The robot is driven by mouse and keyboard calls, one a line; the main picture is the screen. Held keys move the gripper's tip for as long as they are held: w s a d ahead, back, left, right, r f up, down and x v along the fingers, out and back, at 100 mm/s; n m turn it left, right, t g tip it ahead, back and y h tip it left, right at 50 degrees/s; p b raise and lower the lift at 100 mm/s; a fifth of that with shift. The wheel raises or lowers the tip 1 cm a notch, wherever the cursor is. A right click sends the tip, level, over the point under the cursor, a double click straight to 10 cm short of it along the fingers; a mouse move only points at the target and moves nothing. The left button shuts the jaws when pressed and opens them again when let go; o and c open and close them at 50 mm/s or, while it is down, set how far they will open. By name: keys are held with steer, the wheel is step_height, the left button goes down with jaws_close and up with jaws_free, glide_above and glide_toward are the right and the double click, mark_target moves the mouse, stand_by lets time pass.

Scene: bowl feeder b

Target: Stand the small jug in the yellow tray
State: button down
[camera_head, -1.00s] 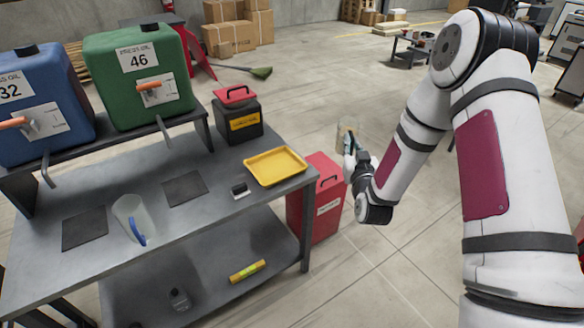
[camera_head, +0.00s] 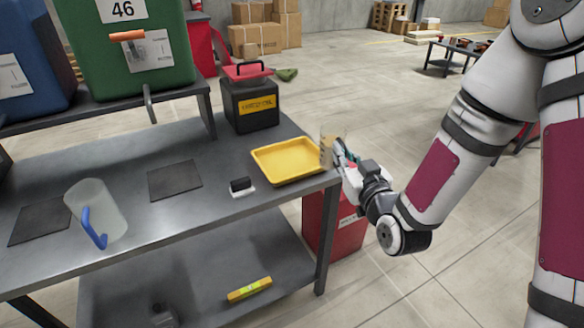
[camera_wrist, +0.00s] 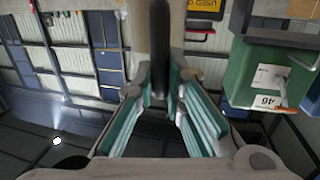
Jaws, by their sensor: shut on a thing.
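The small jug (camera_head: 327,151) is a pale, see-through vessel held upright at the right edge of the yellow tray (camera_head: 285,162). My gripper (camera_head: 346,155) comes from the right and is shut on the jug. In the wrist view, the jug's dark handle (camera_wrist: 160,45) sits between the teal finger pads, with its pale body behind. The tray lies empty on the right front corner of the grey bench. Whether the jug is over the rim or just beside it, and its height, I cannot tell.
A black box with a red lid (camera_head: 250,100) stands behind the tray. A small black-and-white block (camera_head: 241,187) lies left of it. The green canister (camera_head: 125,55) sits on the raised shelf.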

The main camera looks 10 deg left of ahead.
steer(key=s+a+f+n+g+y+b, duration=0.1)
steer(key=s+a+f+n+g+y, duration=0.2)
steer(key=a, duration=0.4)
steer(key=shift+t+y, duration=0.4)
steer(key=shift+w+a+f+b, duration=0.15)
steer(key=shift+w+a+f, duration=0.55)
steer(key=shift+w, duration=1.6)
steer(key=shift+w+a+f+b, duration=0.3)
steer(key=shift+w+f, duration=0.55)
steer(key=shift+w, duration=1.5)
steer(key=shift+w+a+f+b, duration=0.1)
steer(key=shift+w+a+f, duration=0.65)
steer(key=shift+w, duration=1.55)
steer(key=shift+d+f, duration=0.1)
steer(key=shift+f, duration=0.15)
steer(key=c, duration=1.8)
jaws_free()
steer(key=shift+o, duration=0.7)
